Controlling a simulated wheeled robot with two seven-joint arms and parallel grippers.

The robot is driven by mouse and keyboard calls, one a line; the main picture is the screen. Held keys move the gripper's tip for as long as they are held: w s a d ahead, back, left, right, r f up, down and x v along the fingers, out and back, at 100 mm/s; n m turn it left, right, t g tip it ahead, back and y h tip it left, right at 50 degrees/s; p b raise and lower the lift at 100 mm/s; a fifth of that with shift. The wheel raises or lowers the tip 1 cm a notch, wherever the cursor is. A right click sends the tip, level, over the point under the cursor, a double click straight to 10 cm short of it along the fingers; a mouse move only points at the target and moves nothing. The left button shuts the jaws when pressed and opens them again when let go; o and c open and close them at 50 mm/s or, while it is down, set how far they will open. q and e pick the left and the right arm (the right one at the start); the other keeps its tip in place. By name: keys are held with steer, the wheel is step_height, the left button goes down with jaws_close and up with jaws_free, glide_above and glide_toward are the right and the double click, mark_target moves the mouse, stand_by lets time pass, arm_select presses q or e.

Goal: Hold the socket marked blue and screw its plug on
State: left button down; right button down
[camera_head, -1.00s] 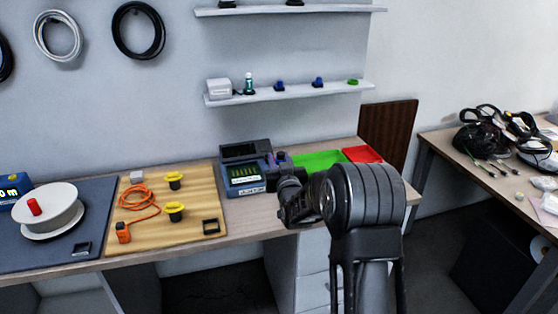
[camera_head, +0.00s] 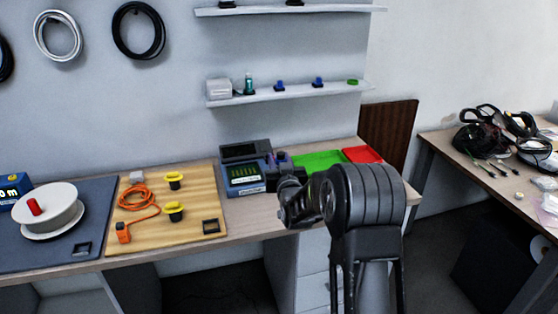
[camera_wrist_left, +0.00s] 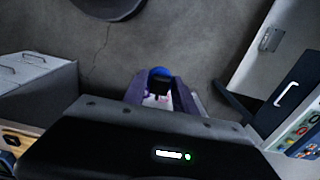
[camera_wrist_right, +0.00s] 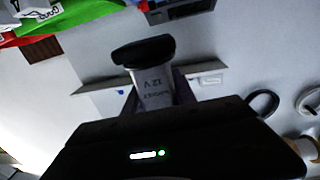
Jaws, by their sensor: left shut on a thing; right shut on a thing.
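My left gripper (camera_wrist_left: 162,98) is seen only in the left wrist view, its purple fingers shut on a small dark piece with a rounded blue top (camera_wrist_left: 160,72). Grey floor shows behind it. My right gripper (camera_wrist_right: 158,98) is shut on a grey block (camera_wrist_right: 152,86) with print reading 12 V and a wide black flanged end (camera_wrist_right: 143,51). The two held pieces are apart. In the head view my right arm hides most of its gripper (camera_head: 281,158). I cannot tell which held piece is the socket and which is the plug.
A test device (camera_head: 244,176) and a green tray (camera_head: 318,160) beside a red tray (camera_head: 361,154) stand on the bench. A wooden board (camera_head: 200,231) carries two yellow-topped parts and an orange cable (camera_head: 136,199). A white reel (camera_head: 58,198) sits left. Two blue parts stand on the lower shelf (camera_head: 230,101).

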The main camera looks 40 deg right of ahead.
steer(key=shift+r, duration=0.15)
stand_by(0.7)
